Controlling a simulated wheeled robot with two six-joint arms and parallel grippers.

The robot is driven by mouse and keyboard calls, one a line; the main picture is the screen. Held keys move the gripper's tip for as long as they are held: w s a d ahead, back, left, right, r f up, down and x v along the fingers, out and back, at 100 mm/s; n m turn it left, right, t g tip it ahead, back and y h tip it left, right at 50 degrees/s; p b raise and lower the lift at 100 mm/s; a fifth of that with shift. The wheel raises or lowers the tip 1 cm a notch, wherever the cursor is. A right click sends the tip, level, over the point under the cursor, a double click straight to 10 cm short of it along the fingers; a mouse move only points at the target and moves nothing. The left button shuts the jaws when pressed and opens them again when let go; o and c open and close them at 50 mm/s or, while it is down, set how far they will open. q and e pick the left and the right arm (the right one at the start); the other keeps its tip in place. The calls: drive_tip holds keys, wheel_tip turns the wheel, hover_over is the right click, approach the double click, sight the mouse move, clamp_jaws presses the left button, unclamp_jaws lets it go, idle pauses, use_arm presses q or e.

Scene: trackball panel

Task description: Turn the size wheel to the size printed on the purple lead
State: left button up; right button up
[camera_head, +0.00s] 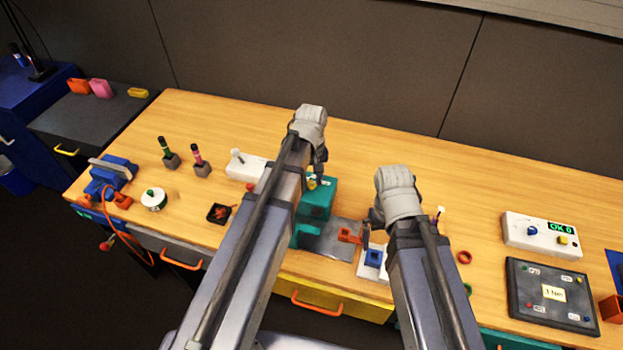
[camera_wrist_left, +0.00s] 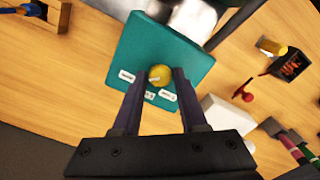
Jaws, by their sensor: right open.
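The size wheel appears to be the yellow knob (camera_wrist_left: 160,75) on a teal box (camera_wrist_left: 130,55), with small white labels beside it, too blurred to read surely. The teal box (camera_head: 318,198) also shows in the head view, partly behind my left arm. My left gripper (camera_wrist_left: 160,72) is at the knob, one finger on each side; whether the fingers press on it I cannot tell. My right gripper (camera_head: 372,222) is open above the bench, beside a white block with a blue part (camera_head: 373,258). I cannot make out a purple lead or its printed size for sure.
Green-topped and magenta-topped sticks (camera_head: 197,153) stand in grey holders at left. A small black tray (camera_head: 219,213) holds red pieces. A white box with a green display (camera_head: 540,235) and a dark panel (camera_head: 550,293) are at right. The bench back is clear.

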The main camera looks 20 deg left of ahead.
sight(313, 185)
use_arm(q)
drive_tip(key=o, duration=0.3)
wheel_tip(313, 185, up, 8)
drive_tip(key=p, duration=0.8)
drive_tip(key=shift+f, duration=0.1)
drive_tip(key=shift+s+d, duration=0.25)
drive_tip(key=s+d+m, duration=0.3)
drive_tip(key=s, duration=0.1)
drive_tip(key=s+d+f+m+b, duration=0.1)
drive_tip(key=s+d+m, duration=0.2)
drive_tip(key=s, duration=0.2)
drive_tip(key=s+d+m+y+b, duration=0.1)
drive_tip(key=s+d+m, duration=0.3)
drive_tip(key=s, duration=0.1)
drive_tip(key=shift+f, duration=0.3)
